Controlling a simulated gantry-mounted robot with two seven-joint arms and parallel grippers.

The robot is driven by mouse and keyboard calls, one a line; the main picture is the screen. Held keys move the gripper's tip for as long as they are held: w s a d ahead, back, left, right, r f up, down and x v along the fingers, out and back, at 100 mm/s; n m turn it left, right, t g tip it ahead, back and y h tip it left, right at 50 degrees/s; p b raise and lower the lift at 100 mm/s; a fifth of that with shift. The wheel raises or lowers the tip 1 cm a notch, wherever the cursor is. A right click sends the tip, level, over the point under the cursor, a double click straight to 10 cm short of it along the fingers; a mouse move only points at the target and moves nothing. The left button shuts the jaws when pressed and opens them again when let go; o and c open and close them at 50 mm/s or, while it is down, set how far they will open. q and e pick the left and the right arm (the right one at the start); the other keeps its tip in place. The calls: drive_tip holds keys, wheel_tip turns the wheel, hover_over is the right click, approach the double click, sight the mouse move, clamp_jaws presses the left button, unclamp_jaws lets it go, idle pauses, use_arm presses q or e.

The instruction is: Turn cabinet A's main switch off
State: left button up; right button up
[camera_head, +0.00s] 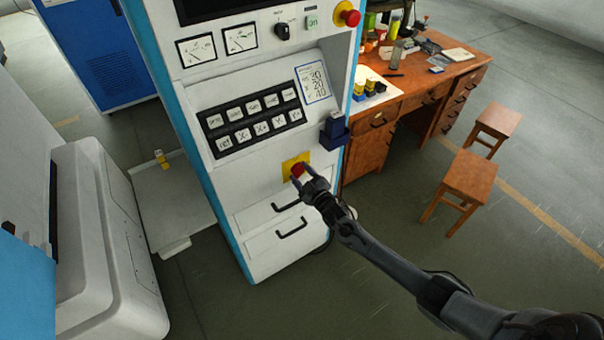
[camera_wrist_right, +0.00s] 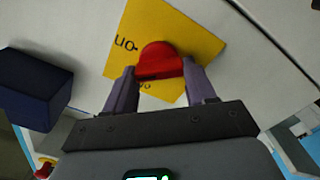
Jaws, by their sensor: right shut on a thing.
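The cabinet (camera_head: 200,95) is white with blue edges and stands in the middle of the head view. A red switch handle (camera_head: 297,170) sits on a yellow plate (camera_head: 287,163) low on its front. In the right wrist view the red handle (camera_wrist_right: 159,62) lies between the two fingers, in front of the yellow plate (camera_wrist_right: 195,35) with partly hidden lettering. My right gripper (camera_head: 303,179) is at the plate and is shut on the red handle. The handle's exact angle is hard to tell. My left gripper is not in view.
A dark blue box (camera_head: 334,131) juts from the cabinet's right edge beside the switch; it also shows in the wrist view (camera_wrist_right: 35,88). Drawer handles (camera_head: 291,228) are below. A red knob (camera_head: 350,17) is at the top right. A wooden desk (camera_head: 400,110) and stools (camera_head: 468,178) stand right.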

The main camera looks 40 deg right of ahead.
drive_tip(key=n, duration=0.5)
drive_tip(key=shift+f+n, duration=0.1)
drive_tip(key=shift+n, duration=0.2)
drive_tip(key=shift+a+f+n+p, duration=0.1)
drive_tip(key=shift+n+p, duration=0.25)
drive_tip(key=shift+n, duration=1.85)
drive_tip(key=o, duration=1)
drive_tip(key=shift+o, duration=0.2)
